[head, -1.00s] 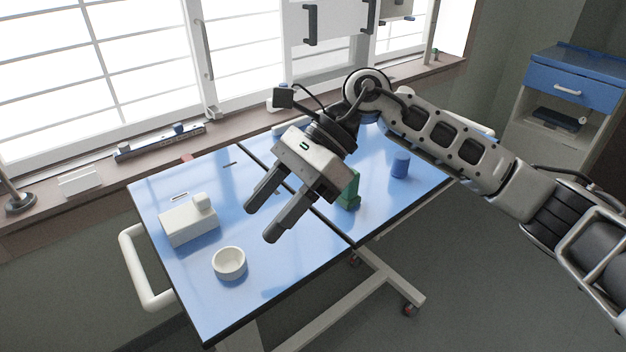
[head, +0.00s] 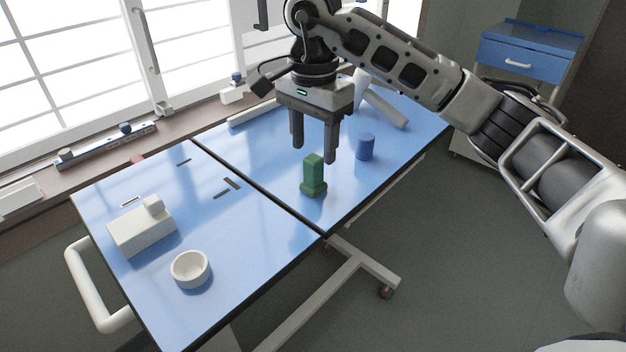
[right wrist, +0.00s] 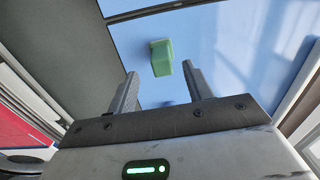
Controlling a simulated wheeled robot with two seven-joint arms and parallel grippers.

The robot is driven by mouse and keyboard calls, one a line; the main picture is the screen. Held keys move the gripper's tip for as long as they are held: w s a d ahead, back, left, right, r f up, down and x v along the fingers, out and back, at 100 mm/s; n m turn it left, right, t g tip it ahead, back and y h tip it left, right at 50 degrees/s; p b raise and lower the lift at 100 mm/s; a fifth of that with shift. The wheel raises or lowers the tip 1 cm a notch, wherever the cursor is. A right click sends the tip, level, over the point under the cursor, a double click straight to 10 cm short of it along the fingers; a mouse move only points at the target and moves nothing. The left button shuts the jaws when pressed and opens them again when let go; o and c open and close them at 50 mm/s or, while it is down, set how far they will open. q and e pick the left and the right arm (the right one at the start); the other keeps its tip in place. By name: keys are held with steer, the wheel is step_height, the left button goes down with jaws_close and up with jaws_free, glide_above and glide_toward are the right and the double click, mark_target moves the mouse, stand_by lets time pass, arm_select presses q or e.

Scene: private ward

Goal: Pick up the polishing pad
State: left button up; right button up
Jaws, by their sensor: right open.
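A green upright piece with a wider foot (head: 313,188), which I take to be the polishing pad, stands on the blue tabletop (head: 255,262). The green piece also shows in the right wrist view (right wrist: 162,57), seen from above beyond the fingertips. My right gripper (head: 314,154) points down with its fingers apart and nothing between them. In the head view its fingertips appear close to the top of the green piece; no contact shows. My left gripper is in neither view.
A blue cylinder (head: 365,147) stands right of the green piece. A white box with a knob (head: 140,234) and a white bowl (head: 190,268) sit on the left half. A dark seam divides the tabletop. Windows and a sill lie behind; a blue-topped cabinet (head: 530,55) stands back right.

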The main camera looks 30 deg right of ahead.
mark_target(314, 158)
steer(key=shift+w+d+f, duration=0.1)
steer(key=shift+w+f, duration=0.05)
steer(key=shift+f, duration=2.95)
steer(key=c, duration=1.1)
